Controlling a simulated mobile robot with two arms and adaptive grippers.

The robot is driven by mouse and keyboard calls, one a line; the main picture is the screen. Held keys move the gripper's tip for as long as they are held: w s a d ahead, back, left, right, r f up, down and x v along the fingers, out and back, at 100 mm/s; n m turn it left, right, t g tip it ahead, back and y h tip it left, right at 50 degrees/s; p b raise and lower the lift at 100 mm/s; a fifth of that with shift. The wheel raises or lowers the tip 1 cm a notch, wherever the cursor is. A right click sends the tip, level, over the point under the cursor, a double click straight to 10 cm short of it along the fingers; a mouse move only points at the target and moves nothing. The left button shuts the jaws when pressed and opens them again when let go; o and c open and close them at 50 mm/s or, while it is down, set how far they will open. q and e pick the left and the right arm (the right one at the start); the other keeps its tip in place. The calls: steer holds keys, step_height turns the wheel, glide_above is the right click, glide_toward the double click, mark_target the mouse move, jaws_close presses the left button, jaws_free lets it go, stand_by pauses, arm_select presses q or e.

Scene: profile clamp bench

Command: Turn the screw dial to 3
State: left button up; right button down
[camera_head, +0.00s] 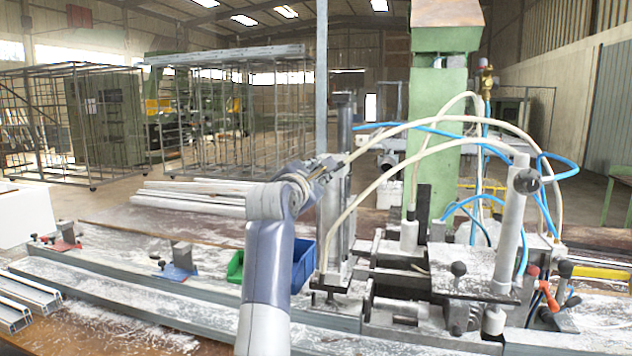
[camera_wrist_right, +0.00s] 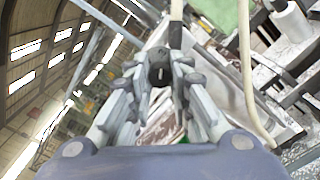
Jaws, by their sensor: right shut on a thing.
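My right gripper (camera_head: 328,166) reaches in from the bottom middle and meets the upright grey clamp column (camera_head: 342,128) in the head view. In the right wrist view my right gripper (camera_wrist_right: 160,82) has its two fingers closed around a dark round knob (camera_wrist_right: 160,72), which looks like the screw dial. A small pale mark shows on the knob's face. No numbers can be read, so its setting cannot be told. In the head view the fingers hide the knob. My left gripper is in neither view.
A pale hose (camera_head: 400,131) and a blue hose (camera_head: 450,130) arch close to the right gripper. The clamp machine (camera_head: 440,280) with levers fills the bench's right. A green bin (camera_head: 236,267) and a blue bin (camera_head: 303,262) stand beside my arm.

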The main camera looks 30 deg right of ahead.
stand_by(0.4)
steer(key=c, duration=1.4)
jaws_free()
steer(key=shift+r, duration=0.1)
step_height(320, 180, up, 10)
steer(key=shift+f, duration=0.1)
steer(key=shift+c, duration=0.2)
